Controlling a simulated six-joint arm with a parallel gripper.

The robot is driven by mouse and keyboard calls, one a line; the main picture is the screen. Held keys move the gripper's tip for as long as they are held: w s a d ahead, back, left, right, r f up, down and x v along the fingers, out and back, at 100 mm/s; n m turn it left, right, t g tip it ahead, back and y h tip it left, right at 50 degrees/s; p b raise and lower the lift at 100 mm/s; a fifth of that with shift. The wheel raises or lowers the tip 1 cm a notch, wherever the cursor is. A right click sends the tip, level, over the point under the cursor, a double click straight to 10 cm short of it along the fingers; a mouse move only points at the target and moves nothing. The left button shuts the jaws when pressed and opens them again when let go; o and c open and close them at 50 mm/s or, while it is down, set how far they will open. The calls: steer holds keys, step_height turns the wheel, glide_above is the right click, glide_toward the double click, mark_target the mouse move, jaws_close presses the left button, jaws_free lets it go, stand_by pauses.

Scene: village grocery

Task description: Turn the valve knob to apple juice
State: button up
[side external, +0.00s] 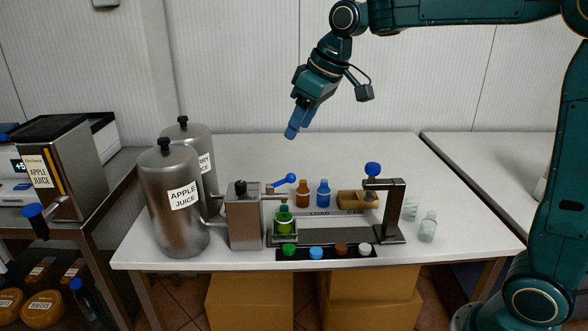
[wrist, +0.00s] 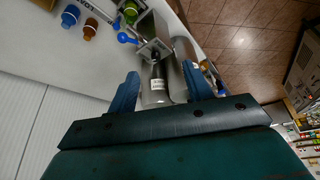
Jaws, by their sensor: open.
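A black valve knob (side external: 240,187) sits on top of a steel valve box (side external: 245,222), beside the steel tank labelled APPLE JUICE (side external: 172,225). A second steel tank (side external: 190,135) stands behind it, its label partly hidden and ending in "RY". A lever with a blue ball handle (side external: 285,180) sticks out from the box. My gripper (side external: 297,128) is open and empty, high above the table, up and to the right of the knob. In the wrist view the dark knob (wrist: 157,74) shows between my fingers (wrist: 160,72), well beyond them. Which way the knob points is too small to tell.
A green bottle (side external: 284,220) stands by the box under the spout. Brown (side external: 303,194) and blue (side external: 323,194) bottles stand behind. A capping stand with a blue knob (side external: 373,170) is to the right. Several coloured caps lie on a front strip (side external: 327,252). The back of the table is clear.

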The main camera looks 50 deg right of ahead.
steer(key=n, duration=0.2)
glide_above(241, 183)
steer(key=s+d, duration=0.3)
steer(key=s, duration=0.2)
step_height(241, 183, down, 7)
steer(key=shift+a+r+y, duration=0.15)
steer(key=shift+a+y, duration=0.05)
steer(key=shift+y, duration=0.1)
steer(key=shift+s+x, duration=0.15)
steer(key=shift+x, duration=3.3)
steer(key=shift+s+x, duration=0.15)
steer(key=shift+x, duration=3.25)
steer(key=shift+c, duration=0.4)
steer(key=c, duration=0.9)
